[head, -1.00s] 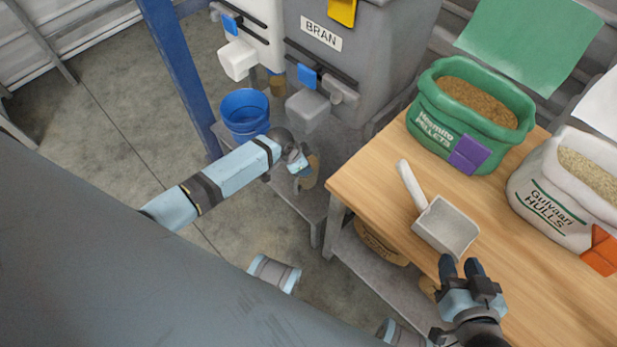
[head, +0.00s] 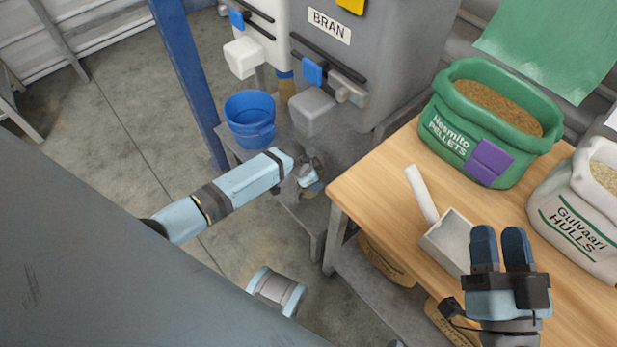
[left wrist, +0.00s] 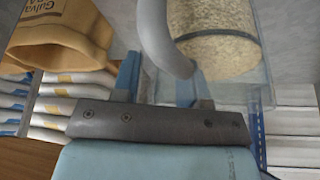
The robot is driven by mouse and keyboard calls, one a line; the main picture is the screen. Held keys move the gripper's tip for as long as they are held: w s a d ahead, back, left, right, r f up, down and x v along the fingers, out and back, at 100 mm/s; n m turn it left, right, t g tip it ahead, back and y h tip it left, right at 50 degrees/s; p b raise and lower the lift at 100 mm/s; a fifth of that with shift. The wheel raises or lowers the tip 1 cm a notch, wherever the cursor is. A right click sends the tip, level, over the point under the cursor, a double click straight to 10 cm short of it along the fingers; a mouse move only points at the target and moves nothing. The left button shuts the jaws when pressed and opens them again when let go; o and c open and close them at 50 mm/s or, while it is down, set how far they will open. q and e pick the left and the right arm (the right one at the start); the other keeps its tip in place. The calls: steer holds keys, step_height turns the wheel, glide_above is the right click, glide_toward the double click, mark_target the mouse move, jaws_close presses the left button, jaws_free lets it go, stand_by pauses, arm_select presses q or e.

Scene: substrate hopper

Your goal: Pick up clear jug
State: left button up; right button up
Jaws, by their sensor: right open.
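The clear jug (left wrist: 222,50) shows in the left wrist view, with pale granular feed inside and a grey curved handle (left wrist: 158,35). My left gripper (left wrist: 160,75) is at the handle, its fingers apart on either side of it. Whether they press on the handle cannot be told. In the head view my left gripper (head: 308,180) is low beside the bench and mostly hides the jug. My right gripper (head: 501,245) is open and empty, above the wooden table near the scoop (head: 447,235).
The wooden table (head: 375,185) holds a green pellet sack (head: 455,140) and a white hulls sack (head: 570,225). A blue bucket (head: 250,118) stands on the low bench below the grey bran hopper (head: 385,60). A blue post (head: 190,80) rises at the left. Brown sacks (head: 385,262) lie under the table.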

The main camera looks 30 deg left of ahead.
arm_select(q)
jaws_close()
steer(key=shift+r, duration=0.1)
steer(key=shift+r, duration=0.1)
